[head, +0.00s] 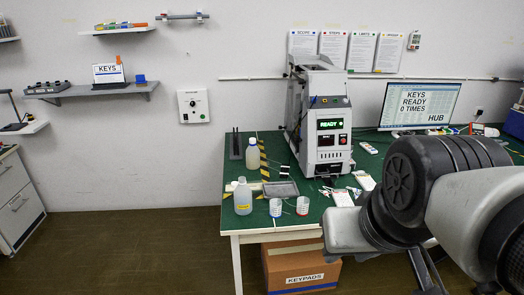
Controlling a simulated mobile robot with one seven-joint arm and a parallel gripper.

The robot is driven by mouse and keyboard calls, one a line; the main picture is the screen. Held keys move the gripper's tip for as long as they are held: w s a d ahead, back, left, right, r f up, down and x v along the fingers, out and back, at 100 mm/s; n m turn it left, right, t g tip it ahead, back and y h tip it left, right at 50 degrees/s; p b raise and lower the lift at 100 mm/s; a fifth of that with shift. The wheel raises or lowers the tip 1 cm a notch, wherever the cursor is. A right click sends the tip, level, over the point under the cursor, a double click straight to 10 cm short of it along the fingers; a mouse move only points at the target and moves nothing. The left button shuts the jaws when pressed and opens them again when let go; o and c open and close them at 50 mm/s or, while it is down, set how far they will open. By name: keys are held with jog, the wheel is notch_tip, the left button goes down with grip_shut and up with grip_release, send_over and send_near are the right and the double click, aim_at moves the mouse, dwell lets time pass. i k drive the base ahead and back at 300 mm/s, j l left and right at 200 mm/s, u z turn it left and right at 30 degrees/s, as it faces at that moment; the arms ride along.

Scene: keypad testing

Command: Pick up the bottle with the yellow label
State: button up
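The bottle with the yellow label (242,197) stands upright on the green tabletop, near its front left corner. It is pale and translucent, and its yellow label shows low on its body. A second pale bottle (252,155) with blue on it stands farther back, near the wall. My arm fills the right side of the head view, well to the right of both bottles. I cannot make out my gripper's fingers, and nothing of mine touches the bottle.
The green table (205,171) also holds a grey tray (281,189), two small cups (275,207) (303,205) right of the bottle, and a tall machine (325,140) behind. A monitor (420,104) stands at the right. A cardboard box (300,270) sits underneath. Floor at left is clear.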

aim_at(242, 193)
jog(key=u, duration=0.7)
jog(key=i+u, duration=0.25)
jog(key=i, duration=0.2)
jog(key=i+l+u, duration=0.25)
jog(key=i, duration=0.65)
